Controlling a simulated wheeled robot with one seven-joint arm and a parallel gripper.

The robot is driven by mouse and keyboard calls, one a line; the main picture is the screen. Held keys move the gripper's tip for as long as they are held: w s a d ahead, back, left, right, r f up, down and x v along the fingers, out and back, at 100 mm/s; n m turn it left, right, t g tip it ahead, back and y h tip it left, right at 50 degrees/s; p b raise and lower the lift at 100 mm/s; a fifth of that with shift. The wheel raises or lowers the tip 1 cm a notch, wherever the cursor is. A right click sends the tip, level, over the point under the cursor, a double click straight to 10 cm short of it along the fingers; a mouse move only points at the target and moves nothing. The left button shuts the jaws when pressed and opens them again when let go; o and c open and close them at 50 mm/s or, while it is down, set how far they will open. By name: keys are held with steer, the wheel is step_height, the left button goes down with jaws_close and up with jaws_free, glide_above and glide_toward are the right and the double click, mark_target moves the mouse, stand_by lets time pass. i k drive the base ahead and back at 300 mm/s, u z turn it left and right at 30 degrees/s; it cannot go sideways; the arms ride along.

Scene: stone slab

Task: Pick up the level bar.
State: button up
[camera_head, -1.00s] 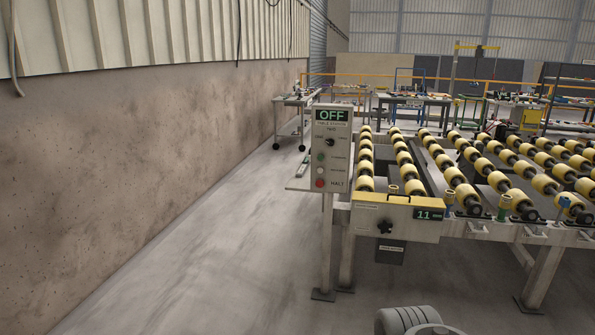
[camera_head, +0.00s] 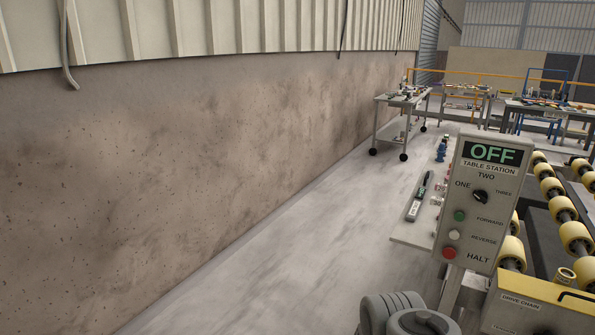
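No object is clear enough to be named the level bar. A slim dark bar-like item with a pale, marked end (camera_head: 418,198) lies on a narrow pale side table (camera_head: 412,232) left of the control panel; I cannot tell whether it is the level bar. The control panel hides part of that table. My gripper is not in view; only a grey rounded part of my arm shows at the bottom right.
The control panel reading OFF (camera_head: 482,200) stands close at the right, beside the yellow-roller conveyor (camera_head: 572,238). A wheeled cart (camera_head: 402,122) stands farther back by the left wall (camera_head: 220,170). The floor (camera_head: 300,255) between wall and side table is clear.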

mark_target(412, 214)
steer(key=u, duration=0.1)
steer(key=i, duration=3.2)
steer(key=z, duration=0.65)
steer(key=i, duration=2)
steer(key=z, duration=0.35)
